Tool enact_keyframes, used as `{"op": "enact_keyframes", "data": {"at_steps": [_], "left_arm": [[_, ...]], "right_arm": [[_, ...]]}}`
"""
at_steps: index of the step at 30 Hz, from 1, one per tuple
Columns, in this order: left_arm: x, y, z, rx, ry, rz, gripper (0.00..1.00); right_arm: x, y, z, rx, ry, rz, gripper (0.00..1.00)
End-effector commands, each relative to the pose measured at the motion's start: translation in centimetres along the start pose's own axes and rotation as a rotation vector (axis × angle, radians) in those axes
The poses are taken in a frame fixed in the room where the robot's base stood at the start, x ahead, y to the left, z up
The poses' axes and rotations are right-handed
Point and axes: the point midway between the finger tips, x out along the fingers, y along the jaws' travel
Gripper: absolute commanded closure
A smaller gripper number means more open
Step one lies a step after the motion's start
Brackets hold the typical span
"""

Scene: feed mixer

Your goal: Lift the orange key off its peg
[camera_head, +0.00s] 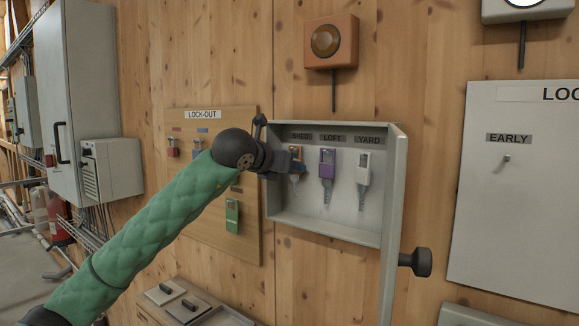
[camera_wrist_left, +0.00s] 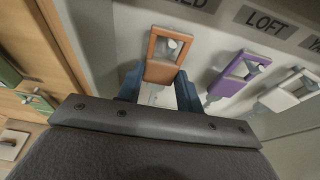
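The orange key (camera_head: 297,153) hangs at the left in an open grey key box (camera_head: 330,227), under a partly hidden label. In the left wrist view the orange key (camera_wrist_left: 166,55) has a window with its peg showing through. My left gripper (camera_head: 283,163) reaches into the box from the left. Its two blue fingers (camera_wrist_left: 160,88) stand on either side of the key's lower end. They are close to its edges, but I cannot tell whether they press on it. My right gripper is not in view.
A purple key (camera_head: 327,163) under LOFT and a white key (camera_head: 363,168) under YARD hang just to the right. The box door (camera_head: 394,215) stands open on the right, with a dark knob (camera_head: 416,262). A LOCK-OUT board (camera_head: 245,215) is on the left.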

Motion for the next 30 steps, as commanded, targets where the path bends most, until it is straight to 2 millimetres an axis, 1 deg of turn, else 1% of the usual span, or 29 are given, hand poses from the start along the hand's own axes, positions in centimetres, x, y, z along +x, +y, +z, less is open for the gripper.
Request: {"op": "enact_keyframes", "data": {"at_steps": [1, 2, 3, 10, 18, 30], "left_arm": [[0.0, 0.0, 0.0, 0.0, 0.0, 0.0, 0.77], [0.0, 0.0, 0.0, 0.0, 0.0, 0.0, 0.83], [0.0, 0.0, 0.0, 0.0, 0.0, 0.0, 0.86], [-0.1, 0.0, 0.1, 0.0, -0.001, 0.0, 0.86], [-0.3, 0.0, 0.8, 0.001, -0.001, 0.0, 0.86], [-0.5, 0.0, 1.4, 0.0, 0.0, 0.0, 0.86]], "right_arm": [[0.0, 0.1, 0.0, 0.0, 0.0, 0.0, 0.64], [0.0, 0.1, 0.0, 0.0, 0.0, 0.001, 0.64], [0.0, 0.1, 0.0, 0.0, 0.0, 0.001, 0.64], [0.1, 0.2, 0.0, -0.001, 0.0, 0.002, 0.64], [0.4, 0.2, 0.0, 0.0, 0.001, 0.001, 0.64], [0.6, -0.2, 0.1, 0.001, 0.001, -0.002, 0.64]]}}
